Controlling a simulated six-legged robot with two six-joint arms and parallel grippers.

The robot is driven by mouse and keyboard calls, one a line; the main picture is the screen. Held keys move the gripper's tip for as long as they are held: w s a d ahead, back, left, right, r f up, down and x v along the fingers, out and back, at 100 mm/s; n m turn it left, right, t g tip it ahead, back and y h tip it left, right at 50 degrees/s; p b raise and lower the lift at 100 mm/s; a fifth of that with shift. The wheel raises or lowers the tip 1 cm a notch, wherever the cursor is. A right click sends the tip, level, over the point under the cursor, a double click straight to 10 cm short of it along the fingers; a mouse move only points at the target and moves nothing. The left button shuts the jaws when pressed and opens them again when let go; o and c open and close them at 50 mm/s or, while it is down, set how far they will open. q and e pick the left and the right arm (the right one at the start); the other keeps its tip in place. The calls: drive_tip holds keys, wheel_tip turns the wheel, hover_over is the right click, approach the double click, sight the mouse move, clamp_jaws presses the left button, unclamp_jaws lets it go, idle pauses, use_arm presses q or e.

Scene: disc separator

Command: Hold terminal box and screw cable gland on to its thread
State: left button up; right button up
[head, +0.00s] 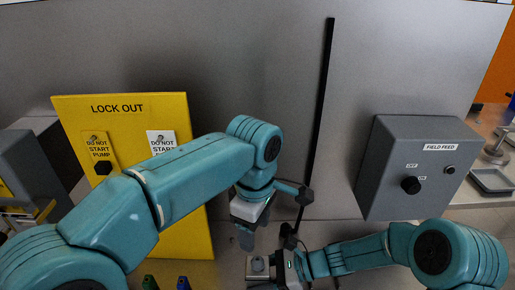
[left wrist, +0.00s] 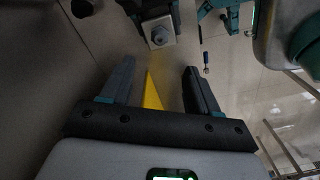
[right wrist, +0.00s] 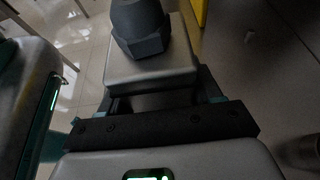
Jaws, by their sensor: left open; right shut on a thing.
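The terminal box (right wrist: 150,75) is a small light grey block between the fingers of my right gripper (right wrist: 160,100). The dark grey cable gland (right wrist: 140,30), with a hex body and a domed top, stands upright at the box's top face in the right wrist view; how far it is threaded cannot be told. The box (left wrist: 150,42) and gland (left wrist: 158,36) also show in the left wrist view, beyond the open fingers of my left gripper (left wrist: 158,85), with nothing between them. In the head view my left gripper (head: 246,236) points down just above the box (head: 258,267).
A yellow lock-out board (head: 130,180) stands behind at left. A grey field feed switch box (head: 415,165) is on the wall at right. Small green and blue items (head: 183,283) show at the bottom edge. A grey tray (head: 490,180) lies far right.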

sight(260, 261)
use_arm(q)
drive_tip(key=shift+r, duration=0.85)
drive_tip(key=shift+d, duration=0.1)
drive_tip(key=shift+n, duration=0.6)
drive_tip(key=f, duration=0.8)
drive_tip(key=d+f, duration=0.1)
drive_tip(key=f, duration=0.3)
drive_tip(key=shift+s+f, duration=0.15)
drive_tip(key=shift+s, duration=0.05)
clamp_jaws()
drive_tip(key=m, duration=0.3)
drive_tip(key=shift+s, duration=0.1)
